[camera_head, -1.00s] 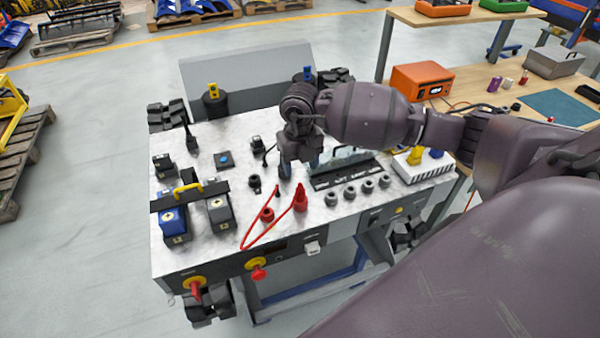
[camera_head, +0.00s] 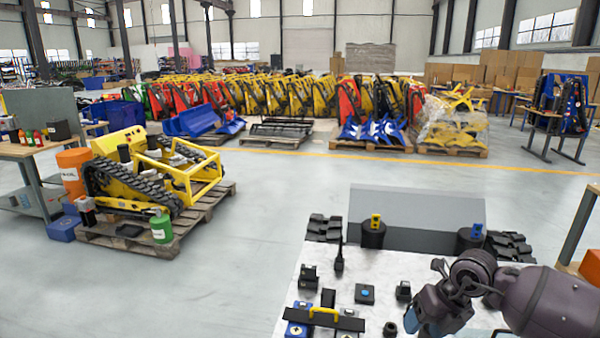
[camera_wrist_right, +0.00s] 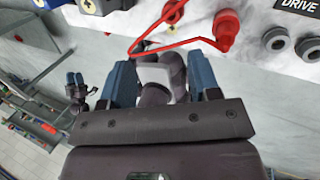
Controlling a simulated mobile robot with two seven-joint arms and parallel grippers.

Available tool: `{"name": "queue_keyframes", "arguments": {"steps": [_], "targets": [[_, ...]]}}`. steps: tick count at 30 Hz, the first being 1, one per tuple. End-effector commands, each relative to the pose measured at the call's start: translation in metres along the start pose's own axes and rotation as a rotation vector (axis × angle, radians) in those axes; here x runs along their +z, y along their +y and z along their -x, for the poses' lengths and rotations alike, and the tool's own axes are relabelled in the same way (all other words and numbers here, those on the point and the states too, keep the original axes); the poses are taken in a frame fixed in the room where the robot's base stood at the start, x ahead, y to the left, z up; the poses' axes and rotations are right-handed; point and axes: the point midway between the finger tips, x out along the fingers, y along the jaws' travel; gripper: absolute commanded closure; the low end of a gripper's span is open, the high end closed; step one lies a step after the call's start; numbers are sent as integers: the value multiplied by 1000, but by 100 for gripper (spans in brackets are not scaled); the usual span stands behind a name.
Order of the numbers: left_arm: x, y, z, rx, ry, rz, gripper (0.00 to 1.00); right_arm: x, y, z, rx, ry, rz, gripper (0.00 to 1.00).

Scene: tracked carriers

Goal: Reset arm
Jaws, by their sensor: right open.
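My right arm reaches in from the right edge of the head view. Its right gripper (camera_head: 425,318), with blue-grey fingers, hangs over the right part of the white panel (camera_head: 385,275). In the right wrist view the two blue fingers (camera_wrist_right: 162,85) stand wide apart and I see nothing gripped. A red plug (camera_wrist_right: 226,28) with a red cable (camera_wrist_right: 175,45) lies beyond the fingertips. A small dark shape with blue prongs (camera_wrist_right: 76,85), which looks like my left gripper, shows at the left of that view; its jaw opening is too small to read.
Black knobs and a yellow-handled bar (camera_head: 325,318) stand on the panel, left of the right gripper. A grey cover (camera_head: 415,215) rises behind the panel. A yellow tracked carrier (camera_head: 155,165) sits on a pallet at left. Open floor lies between them.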

Motion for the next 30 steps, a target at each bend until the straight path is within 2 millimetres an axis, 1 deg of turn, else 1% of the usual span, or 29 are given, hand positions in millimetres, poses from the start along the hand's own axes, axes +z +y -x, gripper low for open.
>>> {"name": "queue_keyframes", "arguments": {"steps": [1, 2, 3, 6, 9, 12, 15, 17, 19, 20, 23, 26, 27, 29, 30], "targets": [[-1, 0, 0, 0, 1, 0, 57, 4, 18, 4, 101, -25, 24, 44], [-1, 0, -1, 0, 2, 0, 57, 6, 30, 7, 167, -41, 38, 44], [-2, 0, -1, 1, 3, 0, 57, 10, 48, 12, 259, -65, 52, 44], [-3, 0, -2, 1, 5, -1, 57, 16, 90, 27, 491, -130, 63, 44], [-4, 0, -2, 1, 7, -1, 57, 20, 125, 42, 722, -196, 24, 44], [-4, 0, -3, 1, 8, -1, 57, 24, 149, 58, 940, -268, -67, 44], [-4, 0, -3, 1, 8, -1, 57, 29, 158, 71, 1131, -339, -211, 44], [-4, 0, -3, 1, 8, -1, 57, 32, 158, 77, 1229, -382, -319, 44], [-4, 0, -2, 1, 8, -1, 57, 36, 151, 79, 1325, -430, -468, 44], [-4, 0, -2, 1, 8, -1, 57, 37, 146, 79, 1360, -447, -538, 44], [-4, 0, -2, 1, 7, -1, 57, 38, 123, 70, 1446, -500, -798, 44], [-3, 0, -2, 1, 5, -1, 57, 31, 91, 49, 1484, -533, -1091, 44], [-2, 0, -1, 1, 4, -1, 57, 25, 77, 37, 1486, -539, -1213, 44], [-1, 0, -1, 0, 2, 0, 57, 13, 58, 19, 1479, -537, -1386, 44], [0, 0, 0, 0, 1, 0, 57, 4, 45, 7, 1468, -532, -1499, 44]]}}
